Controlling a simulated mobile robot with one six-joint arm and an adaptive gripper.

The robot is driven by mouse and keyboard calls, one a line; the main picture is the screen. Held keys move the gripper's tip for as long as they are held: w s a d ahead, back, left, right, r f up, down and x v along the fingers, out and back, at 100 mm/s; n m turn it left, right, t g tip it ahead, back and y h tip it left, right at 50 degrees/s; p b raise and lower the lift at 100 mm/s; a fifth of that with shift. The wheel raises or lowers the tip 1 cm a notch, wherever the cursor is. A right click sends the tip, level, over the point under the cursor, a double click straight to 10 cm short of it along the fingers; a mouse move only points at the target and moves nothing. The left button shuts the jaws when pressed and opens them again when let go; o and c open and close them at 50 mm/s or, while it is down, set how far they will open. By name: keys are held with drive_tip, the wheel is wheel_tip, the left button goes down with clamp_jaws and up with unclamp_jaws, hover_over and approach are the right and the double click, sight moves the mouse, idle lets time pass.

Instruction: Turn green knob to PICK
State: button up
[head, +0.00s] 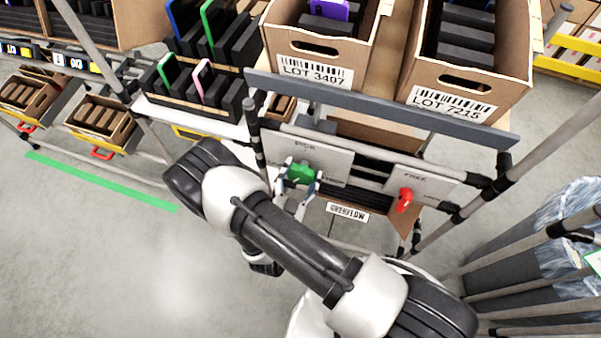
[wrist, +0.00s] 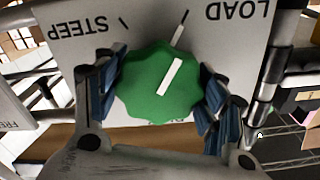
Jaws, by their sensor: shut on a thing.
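The green knob (wrist: 155,92) sits on a pale plate (wrist: 150,30) and fills the middle of the wrist view. Its white bar runs from near the centre to the upper right, towards the tick beside LOAD. STEEP is at upper left; both words appear upside down. Lettering below the knob is mostly hidden. In the head view the green knob (head: 301,173) is on a plate whose PICK label is above it. My gripper (wrist: 165,84) is shut on the knob, blue-padded fingers on either side; it also shows in the head view (head: 299,182).
A red knob (head: 404,200) on a plate marked FREE is to the right. Cartons marked LOT 3407 (head: 316,50) and LOT 7215 (head: 466,65) stand above, behind a grey rail (head: 380,108). Rack posts flank the plates. Open floor (head: 90,250) lies at left.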

drive_tip(key=shift+m, duration=0.4)
drive_tip(key=shift+c, duration=0.3)
drive_tip(key=m, duration=0.6)
drive_tip(key=shift+m, duration=0.3)
drive_tip(key=m, duration=0.3)
drive_tip(key=shift+m, duration=0.3)
drive_tip(key=m, duration=0.3)
drive_tip(key=shift+r+m, duration=0.1)
drive_tip(key=shift+m, duration=0.3)
drive_tip(key=m, duration=1)
drive_tip(key=shift+r+m, duration=0.1)
drive_tip(key=shift+m, duration=0.3)
drive_tip(key=shift+m+p, duration=0.3)
drive_tip(key=shift+m, duration=1.8)
